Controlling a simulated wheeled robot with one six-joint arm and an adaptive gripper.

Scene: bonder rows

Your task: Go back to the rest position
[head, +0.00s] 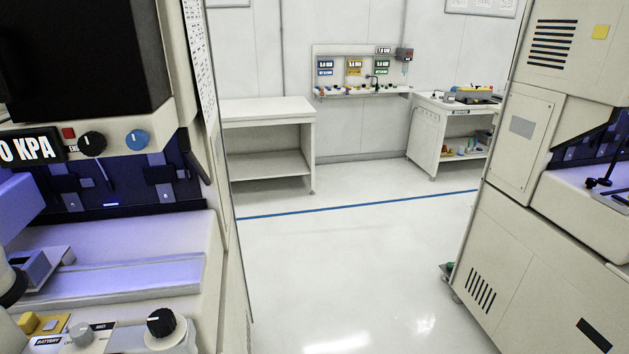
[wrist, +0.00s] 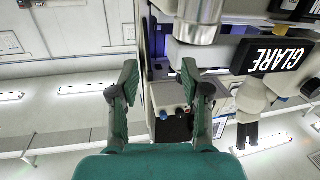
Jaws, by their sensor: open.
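My gripper (wrist: 160,78) shows in the wrist view with its two dark green fingers spread apart. Nothing is between the fingers, and no held thing shows. Behind the fingers are a machine's parts and a wall with ceiling lights. In the head view my gripper is not visible. No separate task object shows in either view.
Bonder machines stand close on the left (head: 160,250) and right (head: 520,240) in the head view. Between them lies clear white floor (head: 340,280) with a blue line (head: 360,206). An empty bench (head: 265,112), wall shelf (head: 360,92) and cart (head: 425,135) stand behind.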

